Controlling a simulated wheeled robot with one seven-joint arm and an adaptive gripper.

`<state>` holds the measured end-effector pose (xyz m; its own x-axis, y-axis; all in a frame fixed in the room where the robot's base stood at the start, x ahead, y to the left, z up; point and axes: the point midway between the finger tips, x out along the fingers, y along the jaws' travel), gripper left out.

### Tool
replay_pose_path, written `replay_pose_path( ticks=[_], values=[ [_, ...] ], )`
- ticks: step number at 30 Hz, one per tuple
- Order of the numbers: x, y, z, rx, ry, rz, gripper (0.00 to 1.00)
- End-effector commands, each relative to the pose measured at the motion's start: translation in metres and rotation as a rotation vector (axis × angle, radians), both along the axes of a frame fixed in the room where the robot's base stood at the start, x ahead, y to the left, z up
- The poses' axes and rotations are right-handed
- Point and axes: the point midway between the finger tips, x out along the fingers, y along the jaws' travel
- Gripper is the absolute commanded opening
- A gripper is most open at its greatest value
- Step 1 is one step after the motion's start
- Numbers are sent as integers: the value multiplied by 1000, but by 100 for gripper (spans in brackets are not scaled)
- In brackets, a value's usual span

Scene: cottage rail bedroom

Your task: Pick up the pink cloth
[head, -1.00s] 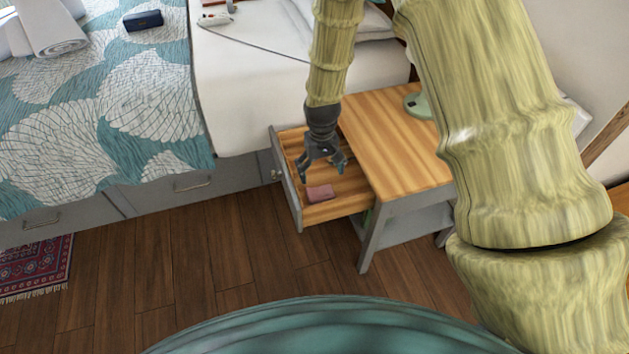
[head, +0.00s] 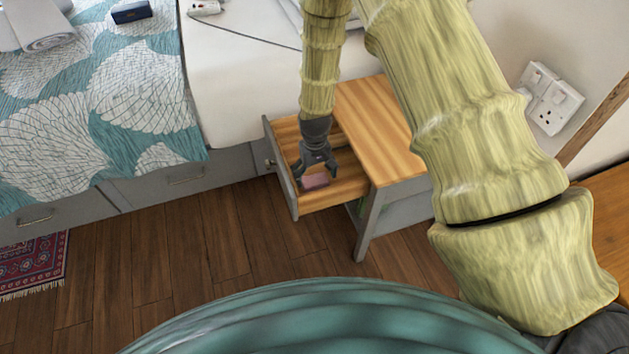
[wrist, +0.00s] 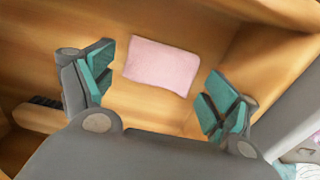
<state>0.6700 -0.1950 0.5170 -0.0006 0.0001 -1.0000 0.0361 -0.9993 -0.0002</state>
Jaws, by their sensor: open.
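The pink cloth (head: 315,182) is a small folded rectangle lying flat in the open drawer (head: 345,198) of the nightstand. In the wrist view the cloth (wrist: 162,66) lies on the wooden drawer floor, ahead of and between the fingers. My gripper (head: 317,174) is open and empty, pointing down inside or just over the drawer, close above the cloth. In the wrist view its teal finger pads (wrist: 160,92) stand wide apart, one to each side of the cloth. No contact with the cloth shows.
The drawer's front panel (head: 281,175) and side walls rise around the cloth. The wooden nightstand top (head: 375,125) is to the right. A dark object (wrist: 45,102) shows at the left in the wrist view. A bed (head: 90,110) stands at left; bare floor (head: 190,250) lies in front.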

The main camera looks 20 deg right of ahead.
Motion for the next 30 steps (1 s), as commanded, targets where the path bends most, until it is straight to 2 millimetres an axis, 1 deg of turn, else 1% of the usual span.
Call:
replay_pose_path(
  ticks=[1, 4, 12, 17, 20, 21, 26, 30],
  values=[
    [-1, 0, -8, 0, 2, 0, 88],
    [0, 0, -17, 0, 0, 0, 88],
    [0, 0, -20, 0, -1, -1, 88],
    [0, 0, -20, 0, -1, -1, 58],
    [0, 0, -20, 0, -1, -1, 57],
    [0, 0, -20, 0, -1, -1, 54],
    [0, 0, -19, 0, -1, -1, 54],
    [0, 0, -12, 0, -2, -1, 54]
  ],
)
